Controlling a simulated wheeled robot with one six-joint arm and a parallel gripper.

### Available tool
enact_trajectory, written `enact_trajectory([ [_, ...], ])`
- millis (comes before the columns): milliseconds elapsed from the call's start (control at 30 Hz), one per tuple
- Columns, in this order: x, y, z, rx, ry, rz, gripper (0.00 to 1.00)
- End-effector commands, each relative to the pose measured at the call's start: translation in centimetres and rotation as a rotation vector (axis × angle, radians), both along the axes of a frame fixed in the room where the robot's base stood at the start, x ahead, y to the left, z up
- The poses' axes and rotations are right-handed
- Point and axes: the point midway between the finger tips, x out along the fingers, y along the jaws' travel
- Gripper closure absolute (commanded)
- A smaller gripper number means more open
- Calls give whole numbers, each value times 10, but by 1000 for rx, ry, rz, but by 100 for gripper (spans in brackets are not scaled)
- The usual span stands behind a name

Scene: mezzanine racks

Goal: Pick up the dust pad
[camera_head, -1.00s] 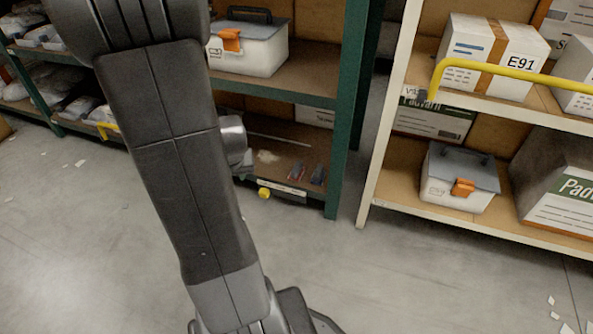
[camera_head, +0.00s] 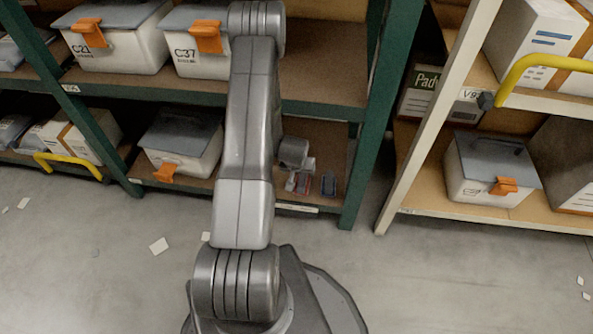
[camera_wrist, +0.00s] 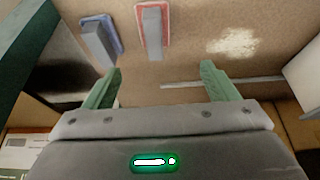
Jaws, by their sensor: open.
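Two small pads with grey block handles lie on the lower shelf board: a red-edged pad (camera_wrist: 138,12) and a blue-edged pad (camera_wrist: 117,45). Nothing legible marks which one is the dust pad. The head view also shows the red pad (camera_head: 303,184) and the blue pad (camera_head: 329,184). My gripper (camera_wrist: 161,70) is open, with nothing between its green fingers. The red pad lies ahead of the gap between the fingertips, apart from them. The blue pad is ahead of the left finger. A pale dusty patch (camera_wrist: 232,42) lies to the right.
The shelf above holds a bin marked C37 (camera_head: 188,55). A grey-lidded bin (camera_head: 181,145) stands left on the lower shelf. A green upright (camera_head: 366,140) stands right of the pads, then a cream rack upright (camera_head: 428,130). The floor in front is mostly clear, with paper scraps.

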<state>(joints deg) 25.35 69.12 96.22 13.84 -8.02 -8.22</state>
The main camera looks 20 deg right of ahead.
Motion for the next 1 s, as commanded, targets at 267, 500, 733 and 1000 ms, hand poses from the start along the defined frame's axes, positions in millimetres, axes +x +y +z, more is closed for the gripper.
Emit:
enact_trajectory([
  [267, 0, -12, -36, -5, 4, -18, 20],
  [500, 15, -22, -79, -4, 4, -18, 20],
  [733, 21, -26, -95, -5, 3, -17, 20],
  [1000, 24, -32, -126, -4, 5, -18, 20],
])
